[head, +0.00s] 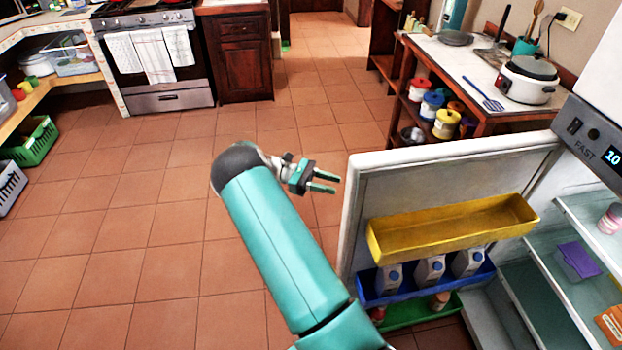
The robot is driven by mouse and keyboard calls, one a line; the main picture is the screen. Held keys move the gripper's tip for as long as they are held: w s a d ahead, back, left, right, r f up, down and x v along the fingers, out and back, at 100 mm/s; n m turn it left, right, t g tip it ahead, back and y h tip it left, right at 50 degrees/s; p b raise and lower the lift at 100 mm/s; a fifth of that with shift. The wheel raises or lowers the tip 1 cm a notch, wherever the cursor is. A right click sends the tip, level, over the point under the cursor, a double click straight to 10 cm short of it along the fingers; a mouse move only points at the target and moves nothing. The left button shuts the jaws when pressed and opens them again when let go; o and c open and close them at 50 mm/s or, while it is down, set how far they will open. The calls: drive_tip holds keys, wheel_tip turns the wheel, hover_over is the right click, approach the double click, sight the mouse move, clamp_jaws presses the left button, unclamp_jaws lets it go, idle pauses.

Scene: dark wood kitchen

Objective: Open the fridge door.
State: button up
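The fridge door (448,167) stands wide open at the right of the head view, with its inner side facing me. It carries a yellow bin (455,232), a blue bin (425,287) with several cartons, and a green bin (425,312) below. The fridge interior (560,275) shows at the far right, with shelves and a few items. My gripper (325,181) is left of the door's free edge, pointing right, with its two fingers apart and nothing between them. It looks clear of the door, though the exact gap is hard to judge.
Open tiled floor (160,235) lies left and ahead. A stove (155,60) with towels and a wooden cabinet (243,50) stand at the back. A wooden counter (480,75) with a cooker (527,80) is behind the door.

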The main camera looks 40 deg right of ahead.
drive_tip(key=v, duration=0.6)
drive_tip(key=shift+a, duration=0.15)
drive_tip(key=s+a+r+m+t+y, duration=0.25)
drive_tip(key=s+a+r+t, duration=0.2)
drive_tip(key=r, duration=0.35)
drive_tip(key=s+a+r+m+t+y, duration=0.1)
drive_tip(key=s+a+r+t+y, duration=0.3)
drive_tip(key=r, duration=0.5)
drive_tip(key=s+a+r+m+t+y, duration=0.1)
drive_tip(key=s+a+r+t, duration=0.2)
drive_tip(key=s+a+t, duration=0.3)
drive_tip(key=s+a+r+m+t+y, duration=0.2)
drive_tip(key=s+a+r+t, duration=0.2)
drive_tip(key=s+a, duration=0.5)
drive_tip(key=shift+a+t, duration=0.95)
drive_tip(key=shift+t, duration=0.1)
